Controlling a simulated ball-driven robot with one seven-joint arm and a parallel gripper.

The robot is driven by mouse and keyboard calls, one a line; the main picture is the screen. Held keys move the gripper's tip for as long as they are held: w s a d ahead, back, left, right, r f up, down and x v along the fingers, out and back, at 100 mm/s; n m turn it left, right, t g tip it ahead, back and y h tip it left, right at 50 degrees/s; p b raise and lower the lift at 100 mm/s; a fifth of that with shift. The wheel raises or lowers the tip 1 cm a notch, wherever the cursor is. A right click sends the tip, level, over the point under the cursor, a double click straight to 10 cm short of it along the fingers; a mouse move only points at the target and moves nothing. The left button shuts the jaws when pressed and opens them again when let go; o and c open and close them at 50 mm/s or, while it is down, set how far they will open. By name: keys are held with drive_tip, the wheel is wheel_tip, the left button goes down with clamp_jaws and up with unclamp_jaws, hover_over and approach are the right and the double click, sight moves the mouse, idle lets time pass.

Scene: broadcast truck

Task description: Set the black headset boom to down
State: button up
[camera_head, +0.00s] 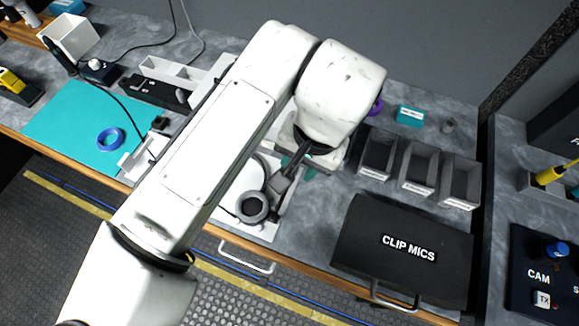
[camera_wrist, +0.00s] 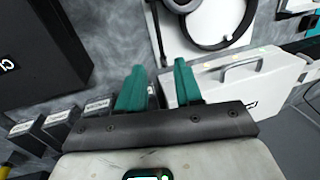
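The black headset (camera_head: 253,207) lies on a white mat or tray, partly hidden by my arm in the head view. One round ear cup shows at its lower end. In the wrist view the headset's curved band (camera_wrist: 222,40) is at the top, cut off by the frame edge. A thin dark bar (camera_wrist: 156,35) left of it may be the boom; its setting cannot be told. My gripper (camera_head: 298,166) is beside the headset, above and to its right in the head view. In the wrist view its two teal fingers (camera_wrist: 159,78) are apart with nothing between them.
A black "CLIP MICS" case (camera_head: 402,250) lies right of the headset. Several grey bins (camera_head: 418,168) stand behind it. A white case with a handle (camera_wrist: 245,80) is close to the right finger in the wrist view. A teal mat (camera_head: 75,125) holds a blue ring (camera_head: 111,139).

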drive_tip(key=f, duration=0.3)
drive_tip(key=a+f, duration=0.1)
drive_tip(key=f, duration=0.2)
drive_tip(key=f+p, duration=0.1)
drive_tip(key=f, duration=0.3)
drive_tip(key=shift+w+a, duration=0.3)
drive_tip(key=shift+a, duration=0.1)
clamp_jaws()
idle(0.9)
